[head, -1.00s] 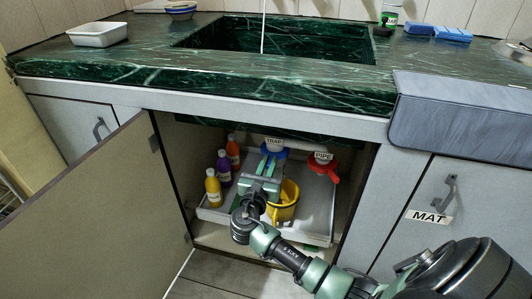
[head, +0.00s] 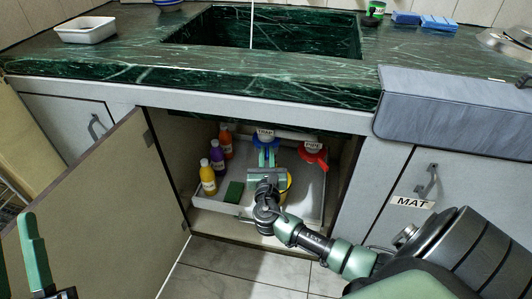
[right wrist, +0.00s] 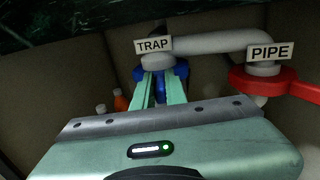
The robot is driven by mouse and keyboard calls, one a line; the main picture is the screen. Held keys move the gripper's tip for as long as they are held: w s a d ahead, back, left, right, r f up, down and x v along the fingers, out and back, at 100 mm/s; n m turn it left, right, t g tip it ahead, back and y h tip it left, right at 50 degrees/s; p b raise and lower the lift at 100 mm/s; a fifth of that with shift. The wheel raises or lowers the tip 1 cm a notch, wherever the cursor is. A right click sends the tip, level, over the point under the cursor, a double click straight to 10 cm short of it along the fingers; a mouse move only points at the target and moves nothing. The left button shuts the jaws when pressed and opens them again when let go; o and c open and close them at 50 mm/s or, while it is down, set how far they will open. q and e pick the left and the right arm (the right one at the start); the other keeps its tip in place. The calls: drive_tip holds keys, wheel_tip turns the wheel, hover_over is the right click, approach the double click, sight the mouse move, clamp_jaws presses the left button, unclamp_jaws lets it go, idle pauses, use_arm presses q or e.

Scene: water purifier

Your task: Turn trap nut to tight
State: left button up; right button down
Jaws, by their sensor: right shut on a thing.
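The blue trap nut (head: 266,142) is under the sink, below the TRAP label (head: 265,132). In the right wrist view the blue nut (right wrist: 160,86) sits between and around the green fingertips. My right gripper (head: 267,156) reaches up into the open cabinet and is shut on the nut; it also fills the lower right wrist view (right wrist: 160,90). The gripper hides part of the nut. One green finger of my left gripper (head: 36,255) shows at the lower left, away from the cabinet.
A red pipe nut (head: 314,155) is just right of the trap. Several bottles (head: 217,156) and a green block (head: 234,191) stand in the tray (head: 312,205); a yellow bucket is mostly hidden behind my gripper. The open door (head: 95,215) bounds the left.

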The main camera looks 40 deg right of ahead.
idle(0.3)
drive_tip(key=c, duration=1.4)
unclamp_jaws()
drive_tip(key=shift+c, duration=0.2)
drive_tip(key=shift+s+a, duration=0.1)
